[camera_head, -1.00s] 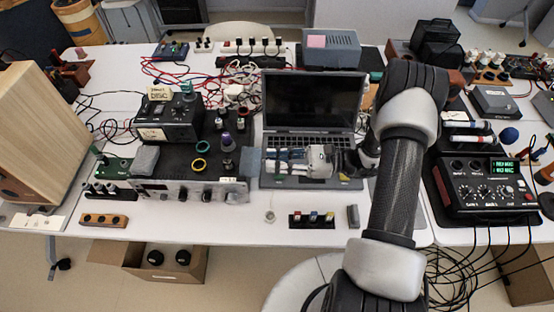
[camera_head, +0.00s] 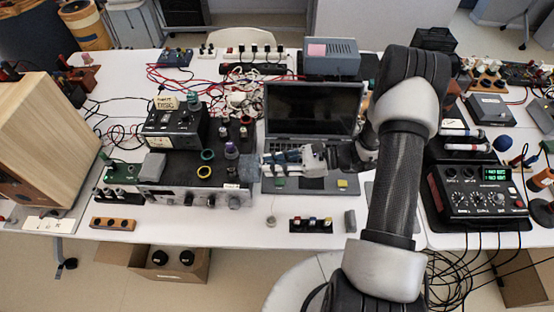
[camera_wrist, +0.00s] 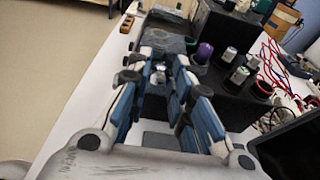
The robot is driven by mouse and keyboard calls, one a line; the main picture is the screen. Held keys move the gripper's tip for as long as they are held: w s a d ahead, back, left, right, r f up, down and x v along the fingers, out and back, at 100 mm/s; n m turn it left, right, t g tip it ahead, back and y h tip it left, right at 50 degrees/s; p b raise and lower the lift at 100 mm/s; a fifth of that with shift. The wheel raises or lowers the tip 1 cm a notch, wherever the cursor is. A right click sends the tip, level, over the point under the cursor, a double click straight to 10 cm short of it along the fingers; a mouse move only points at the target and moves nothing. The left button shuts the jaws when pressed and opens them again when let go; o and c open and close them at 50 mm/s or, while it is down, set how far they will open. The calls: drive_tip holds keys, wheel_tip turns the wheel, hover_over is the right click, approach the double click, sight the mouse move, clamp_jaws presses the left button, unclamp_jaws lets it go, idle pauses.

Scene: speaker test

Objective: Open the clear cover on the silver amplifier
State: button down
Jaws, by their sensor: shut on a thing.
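The silver amplifier (camera_head: 165,195) has a long metal front panel with dark knobs and stands left of the laptop. A small greyish see-through piece, which looks like the clear cover (camera_head: 247,167), is at its right end. My gripper (camera_head: 266,160) reaches in from the right, over the laptop's keyboard, with its fingertips at that piece. In the wrist view, my gripper (camera_wrist: 160,72) has its blue-padded fingers around something small and pale, mostly hidden between them. How far the cover is raised cannot be told.
The open laptop (camera_head: 312,108) lies under my gripper. Coloured knobs and rings stand on the black surface behind the amplifier's panel, including a purple knob (camera_head: 231,150). A small black block with several switches (camera_head: 311,225) sits in front. The table front is mostly clear.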

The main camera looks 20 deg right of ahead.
drive_tip(key=shift+w+a+r+g+h+p, duration=0.25)
drive_tip(key=shift+a+r+h+p, duration=0.25)
drive_tip(key=shift+r+h+p, duration=0.4)
drive_tip(key=shift+f, duration=0.2)
drive_tip(key=c, duration=1.4)
unclamp_jaws()
drive_tip(key=shift+s, duration=0.1)
drive_tip(key=shift+c, duration=0.2)
drive_tip(key=shift+d, duration=0.1)
drive_tip(key=v, duration=1.2)
drive_tip(key=shift+f, duration=0.15)
